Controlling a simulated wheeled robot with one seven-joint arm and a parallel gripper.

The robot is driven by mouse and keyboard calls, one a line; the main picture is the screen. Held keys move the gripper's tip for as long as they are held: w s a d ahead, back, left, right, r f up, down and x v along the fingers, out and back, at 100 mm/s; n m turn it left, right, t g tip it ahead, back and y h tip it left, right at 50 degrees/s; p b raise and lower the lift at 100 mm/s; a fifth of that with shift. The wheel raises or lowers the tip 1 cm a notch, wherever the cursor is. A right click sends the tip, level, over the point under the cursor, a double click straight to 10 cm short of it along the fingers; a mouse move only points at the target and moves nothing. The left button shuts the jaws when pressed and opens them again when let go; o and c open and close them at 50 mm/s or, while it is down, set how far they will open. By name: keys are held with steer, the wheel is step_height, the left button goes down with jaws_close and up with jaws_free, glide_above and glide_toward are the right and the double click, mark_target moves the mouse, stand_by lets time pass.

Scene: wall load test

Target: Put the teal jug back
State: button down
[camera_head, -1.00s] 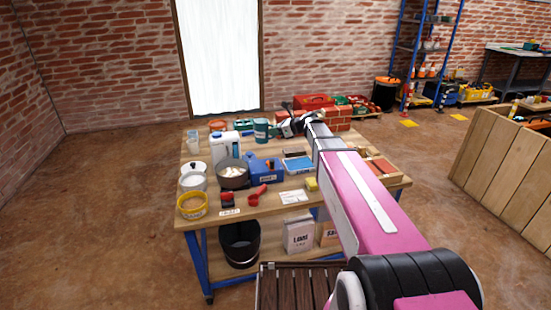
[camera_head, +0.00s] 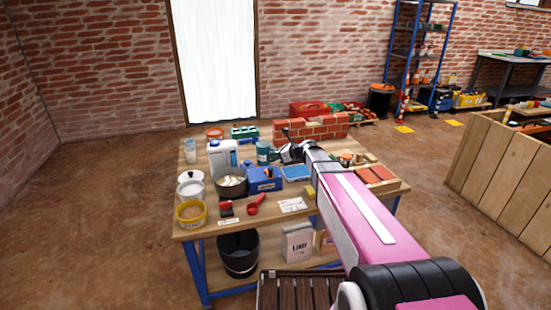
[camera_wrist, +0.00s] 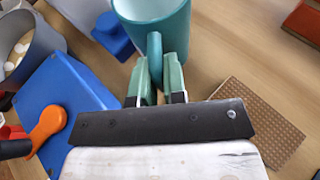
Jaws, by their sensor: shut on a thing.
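The teal jug (camera_wrist: 165,22) shows at the top of the wrist view, its open rim toward the camera. My gripper (camera_wrist: 156,78) is shut on the jug's handle, with one green-padded finger on each side of it. In the head view the teal jug (camera_head: 263,152) is over the middle of the workbench, at the left of my gripper (camera_head: 284,156). It looks upright. I cannot tell whether its base touches the bench top.
The workbench (camera_head: 188,225) is crowded. A white canister (camera_head: 222,156), a pot (camera_head: 232,182) and a blue box (camera_head: 264,180) stand near the jug. A brick wall piece (camera_head: 310,128) stands behind. A brown textured board (camera_wrist: 258,120) lies at right in the wrist view.

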steer(key=shift+f, duration=0.55)
steer(key=c, duration=1.2)
jaws_free()
steer(key=shift+f, duration=0.1)
steer(key=v, duration=1.2)
